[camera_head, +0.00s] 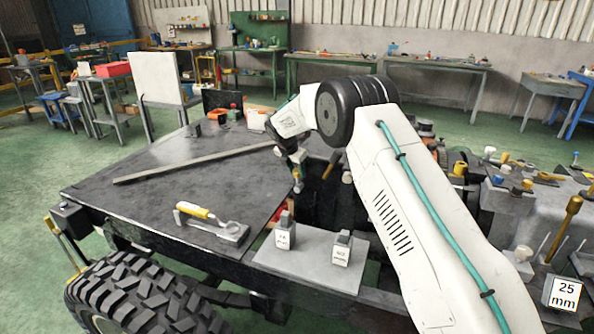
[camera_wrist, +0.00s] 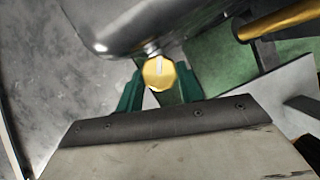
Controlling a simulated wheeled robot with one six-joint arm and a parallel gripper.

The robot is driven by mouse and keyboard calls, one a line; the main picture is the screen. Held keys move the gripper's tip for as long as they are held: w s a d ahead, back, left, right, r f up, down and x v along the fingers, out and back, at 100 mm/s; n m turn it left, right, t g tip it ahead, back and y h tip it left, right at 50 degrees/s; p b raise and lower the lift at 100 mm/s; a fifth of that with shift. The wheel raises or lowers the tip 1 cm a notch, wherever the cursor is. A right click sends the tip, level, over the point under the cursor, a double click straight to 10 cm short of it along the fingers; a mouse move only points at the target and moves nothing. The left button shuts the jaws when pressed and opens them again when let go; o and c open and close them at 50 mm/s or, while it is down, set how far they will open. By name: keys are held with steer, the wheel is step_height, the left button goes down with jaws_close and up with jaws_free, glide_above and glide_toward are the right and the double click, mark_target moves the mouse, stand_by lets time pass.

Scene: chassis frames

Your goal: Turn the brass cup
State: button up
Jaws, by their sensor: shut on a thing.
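The brass cup (camera_wrist: 159,73) shows end-on in the wrist view as a small round brass face with a pale slot in it. The two green fingers of my gripper (camera_wrist: 160,88) stand on either side of it and are shut on it. A rounded grey metal body lies directly behind the cup. In the head view my gripper (camera_head: 297,170) points down at the inner edge of the dark chassis plate, and the cup is too small there to make out clearly.
A dark plate (camera_head: 165,170) carries a long grey bar (camera_head: 200,162) and a yellow-handled tool (camera_head: 197,212). A light panel (camera_head: 310,264) with two labelled blocks lies in front. A brass rod (camera_wrist: 275,22) is at upper right in the wrist view.

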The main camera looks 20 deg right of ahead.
steer(key=shift+w+a+m+g+h, duration=0.15)
steer(key=shift+m+g, duration=0.25)
steer(key=shift+m, duration=0.7)
steer(key=shift+w+d+m+g+h, duration=0.15)
steer(key=shift+m+g, duration=0.25)
steer(key=shift+m, duration=0.7)
steer(key=shift+s+a, duration=0.1)
steer(key=o, duration=1)
